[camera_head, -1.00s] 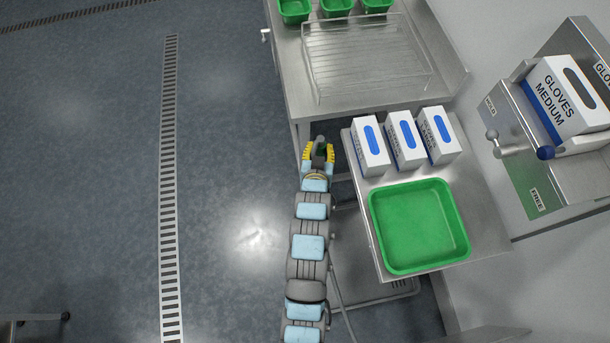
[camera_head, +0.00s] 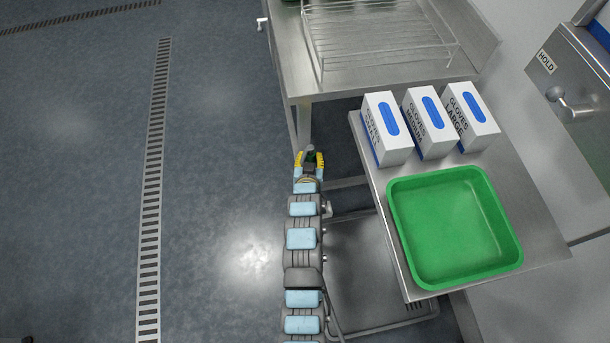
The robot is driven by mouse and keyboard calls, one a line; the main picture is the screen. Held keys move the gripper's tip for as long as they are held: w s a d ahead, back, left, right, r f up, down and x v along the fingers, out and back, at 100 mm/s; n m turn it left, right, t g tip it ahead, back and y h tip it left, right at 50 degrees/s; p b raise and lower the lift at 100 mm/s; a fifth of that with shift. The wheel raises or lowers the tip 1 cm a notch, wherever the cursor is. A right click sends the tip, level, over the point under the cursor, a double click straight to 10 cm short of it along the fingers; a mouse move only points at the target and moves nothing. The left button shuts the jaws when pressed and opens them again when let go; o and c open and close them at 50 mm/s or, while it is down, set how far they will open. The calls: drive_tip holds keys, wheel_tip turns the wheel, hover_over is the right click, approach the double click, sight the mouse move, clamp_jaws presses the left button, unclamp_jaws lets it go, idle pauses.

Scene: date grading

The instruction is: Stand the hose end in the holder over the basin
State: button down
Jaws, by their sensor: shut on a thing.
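My gripper (camera_head: 310,160), with yellow fingers, is at the end of my arm, left of the steel trolley and just below the front corner of the steel table. It is shut on a small dark greenish piece (camera_head: 311,156), which I take to be the hose end. Most of that piece is hidden between the fingers, and its tilt cannot be told. No hose run can be made out. The holder and the basin are not in view.
A steel trolley (camera_head: 540,240) carries an empty green tray (camera_head: 400,240) and three white glove boxes (camera_head: 387,130). A steel table (camera_head: 300,70) with a wire rack (camera_head: 385,35) stands beyond. A wall panel marked HOLD (camera_head: 575,80) is at right. The floor at left is clear.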

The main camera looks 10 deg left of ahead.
drive_tip(key=w+a+f+b, duration=0.1)
drive_tip(key=w+f+b, duration=0.1)
drive_tip(key=f+b, duration=0.4)
drive_tip(key=w+a+f+b, duration=0.1)
drive_tip(key=w+f+b, duration=0.1)
drive_tip(key=f+b, duration=0.35)
drive_tip(key=s+d+f+p, duration=0.2)
drive_tip(key=s+d+f, duration=0.5)
drive_tip(key=d+f, duration=0.1)
drive_tip(key=shift+s+d+f, duration=0.4)
drive_tip(key=shift+f, duration=0.2)
drive_tip(key=shift+s+p, duration=0.15)
drive_tip(key=shift+p, duration=0.35)
idle(1.2)
drive_tip(key=shift+f+b, duration=1.4)
drive_tip(key=shift+f, duration=1.4)
drive_tip(key=c, duration=0.8)
unclamp_jaws()
drive_tip(key=shift+r, duration=0.1)
drive_tip(key=shift+s, duration=0.1)
